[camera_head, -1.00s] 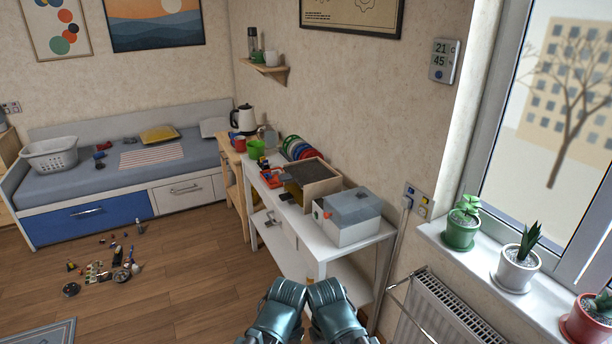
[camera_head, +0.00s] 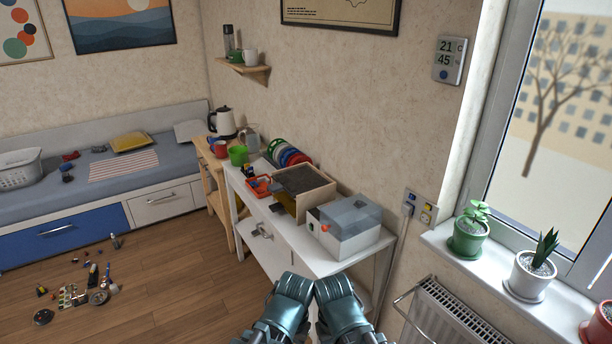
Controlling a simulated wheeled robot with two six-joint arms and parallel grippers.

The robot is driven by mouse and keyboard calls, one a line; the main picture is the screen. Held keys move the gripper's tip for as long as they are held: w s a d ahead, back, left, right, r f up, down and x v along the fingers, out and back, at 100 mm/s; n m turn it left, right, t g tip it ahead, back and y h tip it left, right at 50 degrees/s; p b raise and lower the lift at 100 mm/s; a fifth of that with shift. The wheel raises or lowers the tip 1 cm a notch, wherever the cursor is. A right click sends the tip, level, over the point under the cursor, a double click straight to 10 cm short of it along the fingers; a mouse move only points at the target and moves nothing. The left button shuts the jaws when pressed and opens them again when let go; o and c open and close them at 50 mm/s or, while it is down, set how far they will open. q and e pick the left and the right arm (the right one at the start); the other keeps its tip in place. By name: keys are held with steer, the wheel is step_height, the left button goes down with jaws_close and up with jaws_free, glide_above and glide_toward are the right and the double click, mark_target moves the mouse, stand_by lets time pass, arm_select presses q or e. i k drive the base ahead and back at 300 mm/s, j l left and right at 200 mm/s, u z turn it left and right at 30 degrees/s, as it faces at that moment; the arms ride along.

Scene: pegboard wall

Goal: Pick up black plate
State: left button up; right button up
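I cannot surely tell which thing is the black plate. A small dark flat piece (camera_head: 277,207) lies on the white desk (camera_head: 262,222) near its front edge, beside an open-topped box (camera_head: 318,198) with a dark inside. A dark round disc (camera_head: 43,317) lies on the floor at the lower left. Several round coloured discs stand on edge at the back of the desk. My two teal arms show at the bottom middle, side by side and short of the desk; their gripper fingers are not visible.
A grey-white box with a clear lid (camera_head: 348,229) stands at the desk's near end. An orange-red tray (camera_head: 258,187) and a green cup (camera_head: 238,155) are farther back. A radiator (camera_head: 449,318) is at right. Small parts litter the floor at left; bare floor lies between them and the desk.

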mark_target(296, 182)
steer(key=i+j+z, duration=0.3)
steer(key=j, duration=0.3)
steer(key=i+j+z, duration=0.3)
steer(key=j, duration=0.35)
steer(key=i, duration=0.1)
